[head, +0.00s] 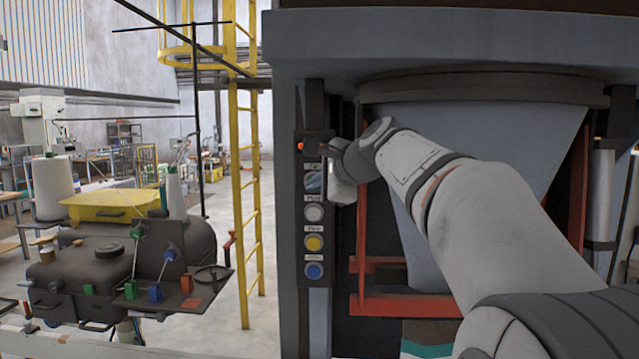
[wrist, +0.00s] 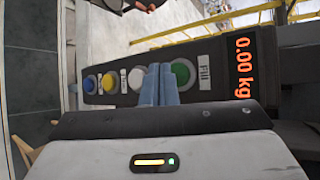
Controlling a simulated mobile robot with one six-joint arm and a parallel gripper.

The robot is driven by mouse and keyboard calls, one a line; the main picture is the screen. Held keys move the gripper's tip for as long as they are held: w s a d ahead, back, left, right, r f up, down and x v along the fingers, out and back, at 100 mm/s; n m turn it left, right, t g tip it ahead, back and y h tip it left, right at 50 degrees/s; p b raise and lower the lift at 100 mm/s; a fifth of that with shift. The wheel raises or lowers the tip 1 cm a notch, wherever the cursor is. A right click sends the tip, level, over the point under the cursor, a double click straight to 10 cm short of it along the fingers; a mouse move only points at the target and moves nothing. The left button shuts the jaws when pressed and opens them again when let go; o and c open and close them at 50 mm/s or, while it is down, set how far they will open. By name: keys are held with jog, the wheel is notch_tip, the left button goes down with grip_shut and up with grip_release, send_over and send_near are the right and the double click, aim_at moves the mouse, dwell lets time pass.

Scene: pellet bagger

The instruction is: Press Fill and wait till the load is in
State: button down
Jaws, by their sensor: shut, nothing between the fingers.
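The control panel (head: 315,271) is a dark upright strip at the left edge of the bagger. In the wrist view it holds the green Fill button (wrist: 181,75), then white (wrist: 137,80), yellow (wrist: 107,81) and blue (wrist: 89,84) buttons. The display (wrist: 243,65) reads 0.00 kg. My gripper (wrist: 159,72) is shut and empty, its blue-grey fingertips in front of the panel beside the green button, overlapping its edge in the picture. I cannot tell whether they touch it.
Red frame bars (head: 400,305) stand around the bag, close to my arm. A yellow ladder (head: 240,200) stands to the left. A sewing-type machine with thread cones (head: 52,188) and a yellow case (head: 110,205) is further left. Floor between is clear.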

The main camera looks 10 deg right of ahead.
jog(key=shift+w, duration=0.1)
dwell(0.4)
jog(key=shift+w+d+p, duration=0.15)
jog(key=shift+w+p, duration=0.15)
jog(key=shift+w, duration=0.25)
jog(key=shift+w+d, duration=0.1)
jog(key=shift+w, duration=0.2)
dwell(0.4)
jog(key=shift+s, duration=0.15)
jog(key=shift+s+a, duration=0.25)
jog(key=shift+s, duration=0.35)
jog(key=s+a+b, duration=0.2)
jog(key=s, duration=0.3)
jog(key=shift+s, duration=0.35)
